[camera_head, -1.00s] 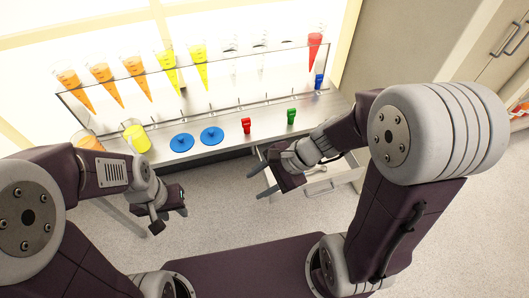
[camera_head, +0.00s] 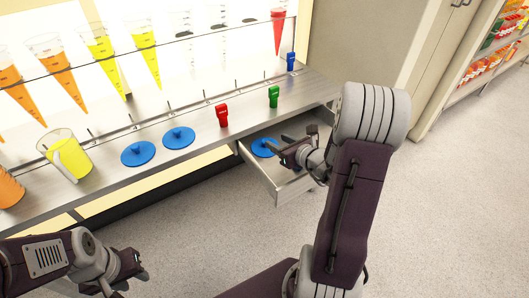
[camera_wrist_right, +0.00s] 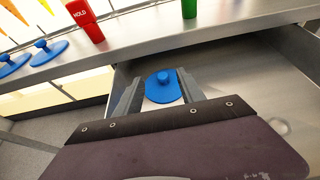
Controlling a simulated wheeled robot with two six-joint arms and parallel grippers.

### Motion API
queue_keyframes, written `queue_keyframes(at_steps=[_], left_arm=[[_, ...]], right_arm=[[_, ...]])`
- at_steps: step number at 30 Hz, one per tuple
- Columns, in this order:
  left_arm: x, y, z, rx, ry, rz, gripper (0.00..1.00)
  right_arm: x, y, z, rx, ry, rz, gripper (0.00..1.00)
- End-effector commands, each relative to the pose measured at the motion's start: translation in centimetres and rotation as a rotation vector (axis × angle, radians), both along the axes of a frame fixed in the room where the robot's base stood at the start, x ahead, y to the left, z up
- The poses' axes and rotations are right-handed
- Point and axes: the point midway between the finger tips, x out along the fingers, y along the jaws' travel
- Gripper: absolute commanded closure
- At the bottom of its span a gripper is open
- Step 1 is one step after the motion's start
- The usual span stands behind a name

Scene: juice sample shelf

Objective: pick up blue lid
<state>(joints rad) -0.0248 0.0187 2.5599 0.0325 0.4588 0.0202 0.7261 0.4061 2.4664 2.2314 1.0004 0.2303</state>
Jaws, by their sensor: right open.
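A blue lid with a knob (camera_head: 263,147) lies in the open drawer under the counter. In the right wrist view the lid (camera_wrist_right: 163,87) sits between the fingers of my right gripper (camera_head: 284,147), which is open; I cannot tell whether they touch it. Two more blue lids, one on the left (camera_head: 138,153) and one on the right (camera_head: 179,138), lie on the counter. My left gripper (camera_head: 128,279) is low at the left, away from the lids; its jaw opening is unclear.
The drawer (camera_head: 262,178) has raised walls around the lid. A rack with juice-filled cones is behind. The floor in front is clear.

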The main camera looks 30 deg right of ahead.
Motion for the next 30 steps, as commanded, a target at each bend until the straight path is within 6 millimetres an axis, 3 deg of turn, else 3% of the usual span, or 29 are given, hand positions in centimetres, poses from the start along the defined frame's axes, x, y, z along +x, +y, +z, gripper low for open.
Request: queue_keyframes(at_steps=[1,3,7,14,21,29,30], left_arm=[[0.0,0.0,-1.5,0.0,0.0,0.0,0.64],[0.0,0.0,-2.1,0.0,0.0,0.0,0.64],[0.0,0.0,-2.1,0.0,0.001,0.0,0.64],[0.0,0.0,-2.4,0.0,0.0,0.0,0.64],[0.0,0.0,-3.5,0.0,0.0,0.0,0.64],[0.0,0.0,-3.5,0.0,0.0,0.0,0.64],[0.0,0.0,-3.4,0.0,0.0,0.0,0.64]], right_arm=[[0.0,0.0,-2.2,0.004,0.003,0.0,0.54],[0.0,0.1,-3.6,0.003,0.003,0.001,0.54],[1.9,0.3,-3.7,-0.002,-0.002,0.005,0.54],[2.8,0.3,-4.0,-0.002,0.0,0.004,0.54],[6.5,0.6,-5.6,-0.002,0.0,0.004,0.54],[7.0,0.6,-5.6,-0.001,-0.001,0.002,0.54],[7.0,0.6,-5.6,-0.001,-0.001,0.002,0.62]])
